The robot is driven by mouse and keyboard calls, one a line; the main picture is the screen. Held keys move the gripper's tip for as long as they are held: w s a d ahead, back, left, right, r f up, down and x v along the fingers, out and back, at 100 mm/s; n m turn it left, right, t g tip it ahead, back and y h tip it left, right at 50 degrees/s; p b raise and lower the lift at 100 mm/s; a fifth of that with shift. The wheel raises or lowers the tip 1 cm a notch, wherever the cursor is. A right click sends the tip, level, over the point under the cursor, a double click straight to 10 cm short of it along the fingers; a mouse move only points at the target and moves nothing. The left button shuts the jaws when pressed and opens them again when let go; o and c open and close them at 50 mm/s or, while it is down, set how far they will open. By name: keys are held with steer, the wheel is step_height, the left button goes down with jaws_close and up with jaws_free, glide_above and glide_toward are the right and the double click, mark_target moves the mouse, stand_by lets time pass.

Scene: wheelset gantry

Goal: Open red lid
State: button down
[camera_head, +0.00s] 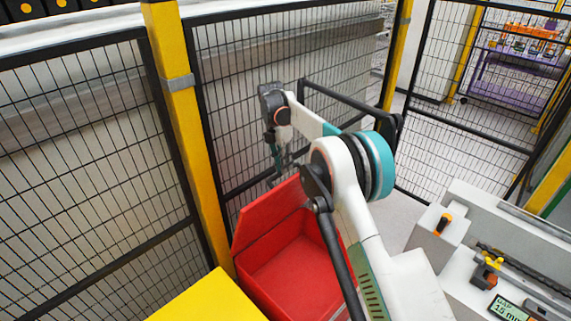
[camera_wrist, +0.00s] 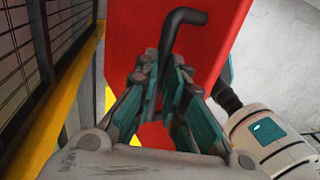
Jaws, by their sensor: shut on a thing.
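The red lid (camera_head: 268,216) stands raised and tilted along the back left side of the red box (camera_head: 297,275). The inside of the box shows in the head view. In the wrist view, the red lid (camera_wrist: 222,30) fills the top middle, with a dark bent handle (camera_wrist: 180,18) on its face. My gripper (camera_wrist: 166,72) is shut on the handle, with one finger on either side of it. In the head view, my gripper (camera_head: 279,176) is at the lid's far side near its top edge. The handle is hidden there, and my arm covers the box's right part.
A mesh fence with a yellow post (camera_head: 186,130) stands close behind and left of the lid. A yellow surface (camera_head: 208,300) lies in front of the box. A grey console (camera_head: 480,250) with switches and a display is at the right.

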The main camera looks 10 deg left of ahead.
steer(key=c, duration=1.9)
jaws_free()
steer(key=shift+a+f, duration=0.55)
steer(key=shift+f, duration=0.25)
steer(key=o, duration=0.3)
steer(key=shift+w+a+f, duration=0.35)
steer(key=shift+a+f, duration=0.05)
steer(key=shift+f, duration=0.1)
steer(key=d+v, duration=0.1)
steer(key=v, duration=1.1)
steer(key=shift+r, duration=0.35)
steer(key=shift+a, duration=0.1)
steer(key=shift+r, duration=0.1)
